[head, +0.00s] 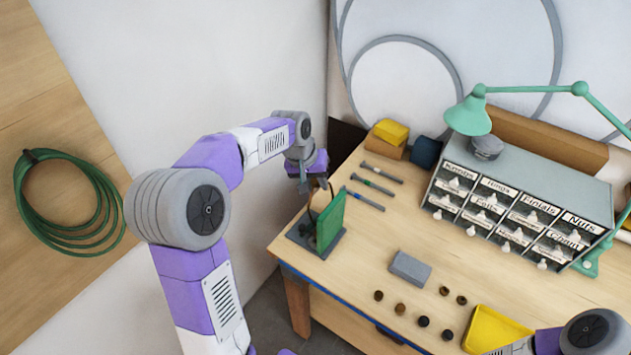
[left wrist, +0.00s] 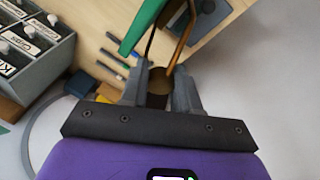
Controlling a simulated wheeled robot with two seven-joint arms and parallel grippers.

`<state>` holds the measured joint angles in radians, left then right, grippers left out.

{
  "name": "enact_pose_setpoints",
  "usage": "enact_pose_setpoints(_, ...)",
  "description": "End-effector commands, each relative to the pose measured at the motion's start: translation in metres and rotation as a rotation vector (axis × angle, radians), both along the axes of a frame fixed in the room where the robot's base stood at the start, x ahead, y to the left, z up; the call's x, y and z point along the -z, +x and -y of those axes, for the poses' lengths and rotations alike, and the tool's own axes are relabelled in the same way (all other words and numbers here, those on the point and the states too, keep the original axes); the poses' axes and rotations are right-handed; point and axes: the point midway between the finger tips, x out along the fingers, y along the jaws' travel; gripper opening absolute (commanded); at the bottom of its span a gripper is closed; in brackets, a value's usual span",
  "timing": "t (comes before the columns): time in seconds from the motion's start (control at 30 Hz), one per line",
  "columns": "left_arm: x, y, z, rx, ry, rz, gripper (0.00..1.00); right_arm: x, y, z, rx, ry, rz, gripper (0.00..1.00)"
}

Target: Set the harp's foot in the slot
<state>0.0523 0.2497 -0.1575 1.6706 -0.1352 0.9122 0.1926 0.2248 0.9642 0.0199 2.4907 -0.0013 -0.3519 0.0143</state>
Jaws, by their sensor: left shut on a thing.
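My left gripper (head: 313,184) is above the left end of the workbench, close to an upright green panel (head: 330,221) on a dark grey base (head: 304,236). In the left wrist view its two fingers (left wrist: 159,92) are shut on the harp (left wrist: 186,40), a thin brass-coloured wire loop that runs away from the jaws. The green panel (left wrist: 141,26) shows beside the harp there. I cannot make out the slot, or whether the harp's foot touches the base. My right gripper is out of view.
Several screwdrivers (head: 375,184) lie behind the panel. A grey block (head: 410,269), small dark round parts (head: 401,309) and a yellow tray (head: 492,331) are along the front. A labelled drawer cabinet (head: 519,208) and green lamp (head: 468,114) stand at the back right.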

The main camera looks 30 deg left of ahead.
Motion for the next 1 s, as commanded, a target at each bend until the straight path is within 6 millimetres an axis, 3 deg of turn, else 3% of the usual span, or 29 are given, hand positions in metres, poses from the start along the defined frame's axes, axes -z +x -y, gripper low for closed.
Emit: enact_pose_setpoints(1.0,0.022,0.000,0.001,-0.007,0.003,0.000,0.00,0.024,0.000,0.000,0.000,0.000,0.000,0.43)
